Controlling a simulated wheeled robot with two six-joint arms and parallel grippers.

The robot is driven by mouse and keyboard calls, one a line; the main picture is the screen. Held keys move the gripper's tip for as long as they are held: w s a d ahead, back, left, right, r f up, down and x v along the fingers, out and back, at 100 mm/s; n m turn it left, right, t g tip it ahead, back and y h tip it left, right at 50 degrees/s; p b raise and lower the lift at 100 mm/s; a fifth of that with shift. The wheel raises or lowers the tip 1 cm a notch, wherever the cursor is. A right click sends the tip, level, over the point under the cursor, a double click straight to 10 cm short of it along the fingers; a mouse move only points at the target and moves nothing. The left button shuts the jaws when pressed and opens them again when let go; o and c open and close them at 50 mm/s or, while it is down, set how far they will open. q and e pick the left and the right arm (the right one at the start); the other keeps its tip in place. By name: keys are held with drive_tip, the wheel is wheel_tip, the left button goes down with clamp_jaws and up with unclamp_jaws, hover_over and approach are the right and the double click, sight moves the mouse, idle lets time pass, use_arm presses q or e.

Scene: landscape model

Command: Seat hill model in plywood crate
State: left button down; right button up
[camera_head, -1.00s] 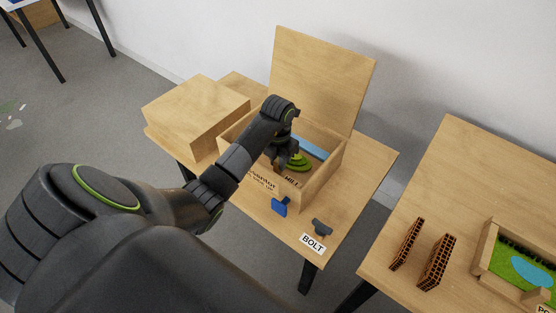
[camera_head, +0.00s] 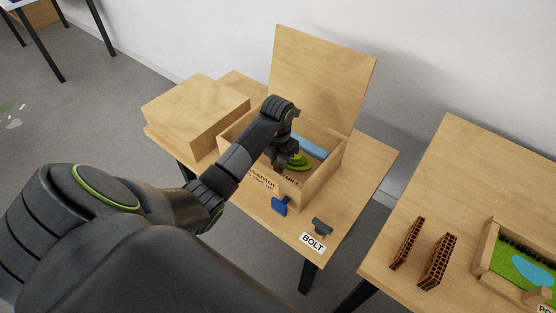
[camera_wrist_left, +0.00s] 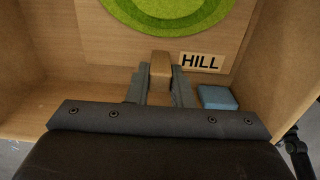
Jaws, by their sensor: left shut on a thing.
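The plywood crate (camera_head: 325,182) stands on a wooden table with its lid (camera_head: 322,78) raised at the back. The hill model, with green terraces (camera_head: 299,161), is inside the crate walls; its plywood base and HILL label (camera_wrist_left: 201,61) show in the left wrist view. My left gripper (camera_head: 281,158) reaches down into the crate. In the wrist view my left gripper (camera_wrist_left: 160,85) is shut on a small wooden tab at the edge of the hill model. I cannot tell whether the base touches the crate floor. My right gripper is not in view.
A blue block (camera_wrist_left: 217,97) lies beside the fingers. A blue piece (camera_head: 280,206) is at the crate's front, near a dark bolt (camera_head: 322,226) and BOLT label (camera_head: 313,243). A wooden box (camera_head: 195,112) stands left. A second table (camera_head: 455,180) holds brick-like pieces and a pond model.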

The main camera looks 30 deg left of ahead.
use_arm(q)
drive_tip(key=c, duration=1.2)
unclamp_jaws()
drive_tip(key=shift+f, duration=0.1)
drive_tip(key=shift+r+p, duration=2.85)
drive_tip(key=shift+r, duration=0.75)
